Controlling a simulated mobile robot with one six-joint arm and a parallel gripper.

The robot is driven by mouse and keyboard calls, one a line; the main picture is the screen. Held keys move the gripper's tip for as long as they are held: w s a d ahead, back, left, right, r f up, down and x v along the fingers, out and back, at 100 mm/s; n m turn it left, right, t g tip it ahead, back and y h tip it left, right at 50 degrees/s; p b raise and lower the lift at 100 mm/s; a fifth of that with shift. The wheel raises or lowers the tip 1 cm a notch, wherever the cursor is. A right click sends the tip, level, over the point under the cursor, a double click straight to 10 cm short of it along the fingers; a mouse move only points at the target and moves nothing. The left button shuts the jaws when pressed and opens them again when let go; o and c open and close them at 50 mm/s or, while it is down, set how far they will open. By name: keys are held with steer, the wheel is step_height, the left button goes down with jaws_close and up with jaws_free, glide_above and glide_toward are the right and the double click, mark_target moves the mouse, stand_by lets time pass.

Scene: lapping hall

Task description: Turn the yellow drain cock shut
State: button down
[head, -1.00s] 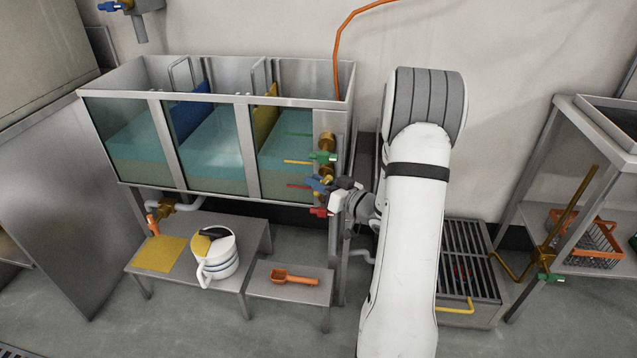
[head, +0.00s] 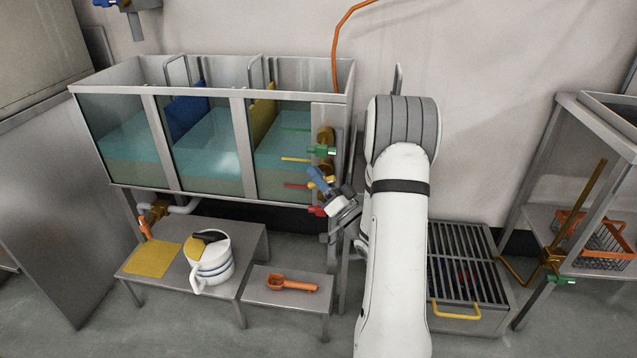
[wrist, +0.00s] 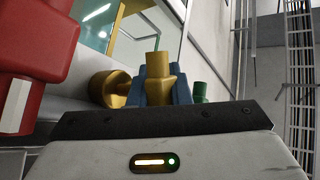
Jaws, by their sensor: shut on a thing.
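The yellow drain cock (wrist: 158,74) shows in the wrist view between the two blue fingertips of my gripper (wrist: 160,88), which is shut on it. A brass fitting (wrist: 108,90) is just left of it. In the head view my gripper (head: 318,178) reaches up and left to the tank's right end, and the yellow handle is hidden there. The green cock (head: 322,150) is just above and the red cock (head: 317,211) just below. In the wrist view the red cock (wrist: 38,45) is large at the left and the green cock (wrist: 200,92) small at the right.
The three-bay glass-fronted tank (head: 205,193) holds bluish liquid. Below it are a bench (head: 220,295) with a white jug (head: 213,262) and a low stool (head: 290,302) with an orange scoop (head: 292,284). A grated box (head: 462,265) stands right of my arm.

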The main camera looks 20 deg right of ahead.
steer(key=shift+m+t, duration=0.3)
steer(key=c, duration=1.3)
jaws_free()
steer(key=shift+c, duration=0.2)
steer(key=shift+s+d, duration=0.1)
steer(key=b+v, duration=0.6)
steer(key=v, duration=0.1)
steer(key=shift+s, duration=0.3)
steer(key=shift+f, duration=0.1)
